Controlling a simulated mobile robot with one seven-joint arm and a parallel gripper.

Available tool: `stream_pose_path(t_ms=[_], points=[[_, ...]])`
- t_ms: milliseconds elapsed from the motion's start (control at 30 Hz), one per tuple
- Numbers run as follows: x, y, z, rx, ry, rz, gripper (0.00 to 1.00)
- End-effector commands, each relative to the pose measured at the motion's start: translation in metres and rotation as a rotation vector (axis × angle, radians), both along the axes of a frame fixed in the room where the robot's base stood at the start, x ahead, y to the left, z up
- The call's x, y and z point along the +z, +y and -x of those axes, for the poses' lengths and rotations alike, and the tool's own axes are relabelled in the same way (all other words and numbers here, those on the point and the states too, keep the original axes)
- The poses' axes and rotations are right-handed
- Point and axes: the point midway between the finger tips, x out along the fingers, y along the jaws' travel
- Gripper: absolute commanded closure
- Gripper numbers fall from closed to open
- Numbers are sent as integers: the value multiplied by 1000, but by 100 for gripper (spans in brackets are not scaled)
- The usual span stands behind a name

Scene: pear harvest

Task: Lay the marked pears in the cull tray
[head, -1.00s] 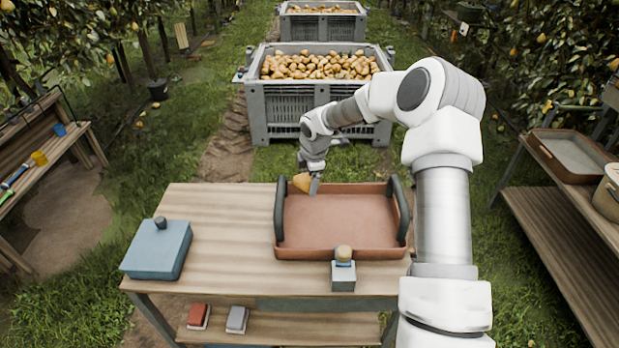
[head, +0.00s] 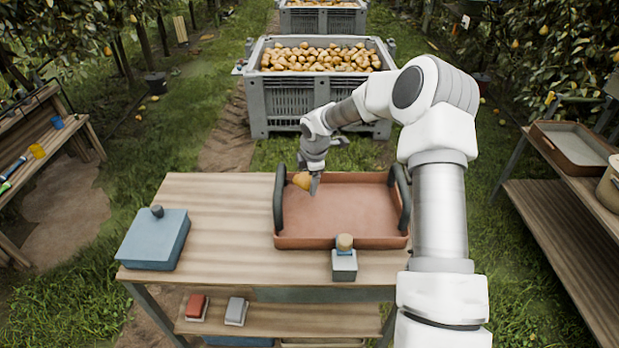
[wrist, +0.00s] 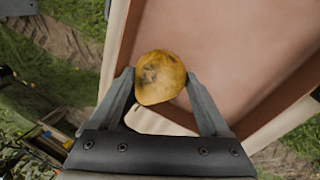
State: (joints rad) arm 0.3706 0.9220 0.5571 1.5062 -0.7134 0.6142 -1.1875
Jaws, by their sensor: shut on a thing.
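My gripper (wrist: 163,98) is shut on a yellow pear (wrist: 160,76) with dark blotches on its skin. In the head view the pear (head: 302,180) hangs at the left rear part of the terracotta tray (head: 350,243), near its left handle. Whether it touches the tray floor cannot be told. The tray has dark upright handles at both ends and its visible floor is empty. In the wrist view the tray (wrist: 225,40) lies beyond the pear, with its rim running past the fingers.
A small grey block with a round tan top (head: 344,262) stands at the tray's front edge. A blue lidded box (head: 154,240) sits at the table's left. Pear bins (head: 318,100) stand behind. The table between box and tray is clear.

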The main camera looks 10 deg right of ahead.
Motion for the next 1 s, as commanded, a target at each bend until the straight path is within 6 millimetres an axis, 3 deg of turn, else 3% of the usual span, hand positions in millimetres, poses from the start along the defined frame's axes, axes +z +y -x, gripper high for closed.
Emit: stream_pose_path(t_ms=[1000], points=[[-8, 0, 0, 0, -1, 0, 84]])
